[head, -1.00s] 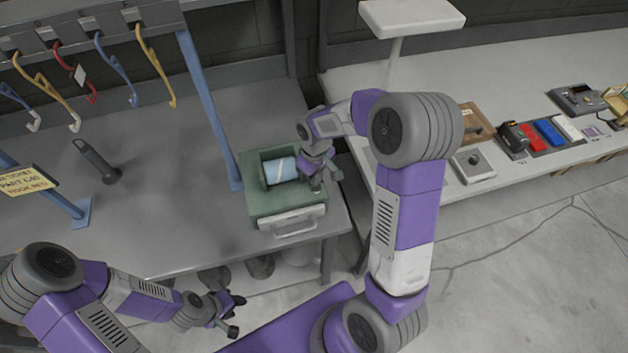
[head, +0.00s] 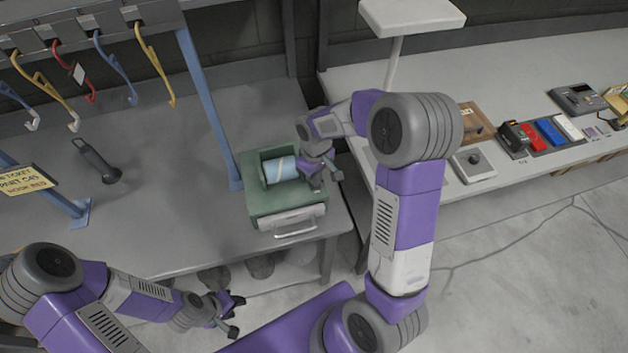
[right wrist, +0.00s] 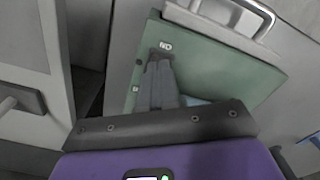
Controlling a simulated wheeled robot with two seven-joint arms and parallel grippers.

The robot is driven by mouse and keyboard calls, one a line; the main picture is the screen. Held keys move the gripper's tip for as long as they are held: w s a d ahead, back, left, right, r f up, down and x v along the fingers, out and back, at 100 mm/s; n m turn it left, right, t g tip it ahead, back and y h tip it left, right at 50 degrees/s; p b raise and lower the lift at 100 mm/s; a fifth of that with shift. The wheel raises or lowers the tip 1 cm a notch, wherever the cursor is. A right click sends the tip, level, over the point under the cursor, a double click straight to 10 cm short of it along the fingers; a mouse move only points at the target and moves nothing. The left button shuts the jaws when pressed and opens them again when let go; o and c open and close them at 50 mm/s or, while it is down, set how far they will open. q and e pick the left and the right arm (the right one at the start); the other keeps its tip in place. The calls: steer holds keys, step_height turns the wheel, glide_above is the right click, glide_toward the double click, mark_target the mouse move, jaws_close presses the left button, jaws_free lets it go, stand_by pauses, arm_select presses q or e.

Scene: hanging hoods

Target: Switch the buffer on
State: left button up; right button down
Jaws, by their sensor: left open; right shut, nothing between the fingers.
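The buffer is a green box (head: 260,205) with a pale blue roll (head: 283,169) in its top recess and a grey handle at its front. It stands on the grey bench near the front right corner. My right gripper (head: 325,178) is shut and empty at the buffer's right side. In the right wrist view, its closed fingers (right wrist: 157,85) lie over a dark slot in the green top (right wrist: 225,70), beside white lettering. The fingers hide most of the slot, and I cannot tell whether they touch a switch. My left gripper (head: 234,315) is open and empty, low in front of the bench.
Coloured hooks (head: 153,60) hang from a rail at upper left. A dark handled tool (head: 95,160) and a yellow sign (head: 27,181) are on the left. The right bench (head: 530,75) carries a grey box with a knob (head: 474,163) and coloured blocks (head: 548,130).

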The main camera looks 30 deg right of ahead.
steer(key=shift+f+b, duration=0.55)
steer(key=shift+f, duration=0.2)
steer(key=shift+r, duration=0.1)
steer(key=shift+r+p, duration=2.8)
steer(key=shift+r, duration=0.7)
steer(key=shift+f, duration=0.1)
